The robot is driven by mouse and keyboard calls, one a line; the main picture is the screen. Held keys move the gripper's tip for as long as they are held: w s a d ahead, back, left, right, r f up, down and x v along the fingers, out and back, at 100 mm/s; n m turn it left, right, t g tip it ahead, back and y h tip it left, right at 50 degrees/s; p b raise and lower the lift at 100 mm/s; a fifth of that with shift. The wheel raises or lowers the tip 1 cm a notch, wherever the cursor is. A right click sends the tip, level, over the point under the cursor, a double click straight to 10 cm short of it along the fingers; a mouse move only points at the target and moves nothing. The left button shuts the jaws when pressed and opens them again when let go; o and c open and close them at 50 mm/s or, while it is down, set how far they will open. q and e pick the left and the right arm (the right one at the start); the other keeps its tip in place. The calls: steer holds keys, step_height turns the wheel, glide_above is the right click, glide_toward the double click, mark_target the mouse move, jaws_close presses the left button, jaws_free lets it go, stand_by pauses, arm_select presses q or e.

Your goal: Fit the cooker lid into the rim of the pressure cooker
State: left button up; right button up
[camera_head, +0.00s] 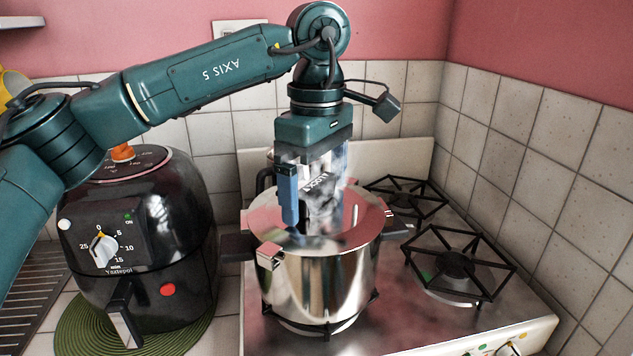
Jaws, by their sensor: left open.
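The pressure cooker (318,292) is a shiny steel pot with dark side handles, standing upright on the front left of the stove. At its top, a shiny surface reflecting pink, seemingly the cooker lid (268,222), lies within the rim. My gripper hides its middle, and I cannot tell whether it is fully seated. My left gripper (314,222) points straight down over the middle of the cooker. It is open, with its blue finger tip close above the lid area. Whether it touches anything is unclear. My right gripper is not in view.
A black air fryer (145,240) stands left of the cooker on a green round mat (72,334). A burner grate (458,263) at the right is empty. Another burner grate (405,198) lies behind it. Tiled walls close off the back and right.

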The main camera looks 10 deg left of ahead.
arm_select(q)
steer(key=shift+r, duration=0.35)
step_height(320, 180, up, 13)
steer(key=p, duration=0.1)
steer(key=shift+f, duration=0.2)
steer(key=shift+s, duration=0.1)
